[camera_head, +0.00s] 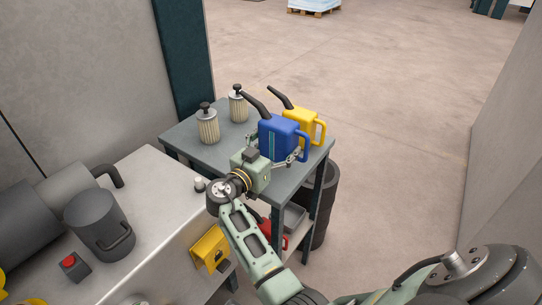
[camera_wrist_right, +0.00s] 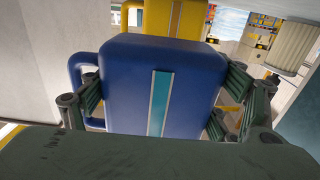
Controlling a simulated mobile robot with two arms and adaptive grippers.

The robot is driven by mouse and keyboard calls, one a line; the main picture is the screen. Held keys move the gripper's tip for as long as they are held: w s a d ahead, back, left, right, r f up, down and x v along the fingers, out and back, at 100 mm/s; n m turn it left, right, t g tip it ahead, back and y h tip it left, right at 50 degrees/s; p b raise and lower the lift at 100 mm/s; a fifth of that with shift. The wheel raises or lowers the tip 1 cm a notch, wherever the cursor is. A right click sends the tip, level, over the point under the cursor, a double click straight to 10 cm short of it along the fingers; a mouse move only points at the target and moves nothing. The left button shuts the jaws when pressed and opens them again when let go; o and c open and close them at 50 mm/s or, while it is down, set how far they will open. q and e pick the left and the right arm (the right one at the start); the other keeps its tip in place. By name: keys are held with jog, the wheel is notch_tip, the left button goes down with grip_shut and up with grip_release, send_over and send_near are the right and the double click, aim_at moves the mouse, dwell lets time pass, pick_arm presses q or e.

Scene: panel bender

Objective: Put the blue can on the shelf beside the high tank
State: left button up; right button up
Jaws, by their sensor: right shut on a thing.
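The blue can (camera_head: 279,137) has a dark spout and a side handle. It is upright at the front right part of the grey table's top (camera_head: 205,155). My right gripper (camera_head: 283,160) is shut on the blue can, with a finger on each side of its body. The can (camera_wrist_right: 165,85) fills the middle of the right wrist view, between the fingers (camera_wrist_right: 160,108). I cannot tell whether its base touches the table. A grey cylindrical tank (camera_head: 98,222) with a handle stands on the bench at left; I cannot tell if it is the high tank. My left gripper is not in view.
A yellow can (camera_head: 304,125) stands close behind the blue can. Two filter cartridges (camera_head: 207,127) (camera_head: 238,106) stand on the table's far left. A dark bin (camera_head: 322,210) is beside the table. A grey wall (camera_head: 500,150) rises at right; the floor between is clear.

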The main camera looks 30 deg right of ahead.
jog(key=s+d+r+b, duration=0.2)
jog(key=s+d+r, duration=0.4)
jog(key=s+d, duration=0.1)
jog(key=s+a+f+n+t+y, duration=0.4)
jog(key=s+a+n+t+y, duration=0.3)
jog(key=a, duration=0.6)
jog(key=s+a+f+n+t+y, duration=0.35)
jog(key=s+a+n+y, duration=0.25)
jog(key=s+a+y, duration=0.6)
jog(key=m+g+h, duration=1.1)
jog(key=m+h, duration=0.2)
jog(key=h, duration=0.6)
send_near(309, 138)
jog(key=x, duration=1.3)
jog(key=shift+w+d+f, duration=0.3)
jog(key=shift+w+f, duration=0.05)
jog(key=shift+t, duration=0.25)
jog(key=shift+p, duration=0.3)
jog(key=w+a+f, duration=0.2)
jog(key=w+a+f+p, duration=0.1)
jog(key=w+a+f, duration=0.1)
jog(key=w+a, duration=0.1)
jog(key=w+a+f+p, duration=0.1)
jog(key=w+a+f, duration=0.2)
jog(key=shift+w, duration=0.15)
jog(key=shift+f, duration=1.8)
